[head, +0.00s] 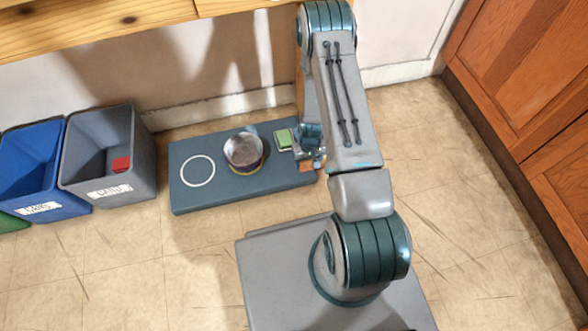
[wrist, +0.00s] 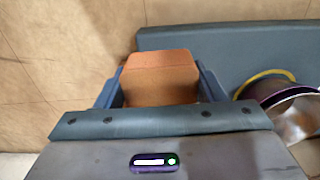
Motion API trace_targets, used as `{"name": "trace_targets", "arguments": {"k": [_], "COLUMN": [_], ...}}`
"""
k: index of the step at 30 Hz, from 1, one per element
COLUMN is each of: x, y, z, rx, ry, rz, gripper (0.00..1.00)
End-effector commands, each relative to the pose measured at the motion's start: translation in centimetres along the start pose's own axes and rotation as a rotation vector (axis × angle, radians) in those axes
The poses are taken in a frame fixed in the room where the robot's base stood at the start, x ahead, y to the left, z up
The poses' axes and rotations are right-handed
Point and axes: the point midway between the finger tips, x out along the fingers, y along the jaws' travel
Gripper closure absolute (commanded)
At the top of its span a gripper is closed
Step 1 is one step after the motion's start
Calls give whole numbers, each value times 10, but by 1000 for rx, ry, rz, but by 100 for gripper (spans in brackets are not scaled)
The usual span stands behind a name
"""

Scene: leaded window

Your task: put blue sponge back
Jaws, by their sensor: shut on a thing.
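My gripper (wrist: 160,90) is shut on an orange block (wrist: 160,75), which sits between its two blue-grey fingers in the wrist view. In the head view the orange block (head: 306,166) shows small near the right end of a low blue-grey platform (head: 200,201), partly hidden by my arm. Whether it touches the platform, I cannot tell. I see no clearly blue sponge in either view. A small green block (head: 284,139) lies on the platform just left of my gripper (head: 312,160).
A round metal bowl (head: 243,149) stands mid-platform, right of a white painted ring (head: 198,170). A grey bin (head: 135,150) holding a red block (head: 121,164) and a blue bin (head: 32,160) stand left. Wooden cabinets (head: 530,60) line the right; floor between is clear.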

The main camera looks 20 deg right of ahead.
Motion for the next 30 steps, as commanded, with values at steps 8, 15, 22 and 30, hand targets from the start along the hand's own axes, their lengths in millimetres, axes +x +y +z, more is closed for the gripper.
{"name": "trace_targets", "arguments": {"k": [8, 15, 22, 30], "x": [33, 46, 75, 74], "y": [-39, -44, -44, -44], "z": [-28, -31, -31, -31], "rx": [2, 6, 7, 6], "ry": [1, 0, 0, 1], "rz": [1, 1, 0, 1], "gripper": [56, 56, 56, 56]}}
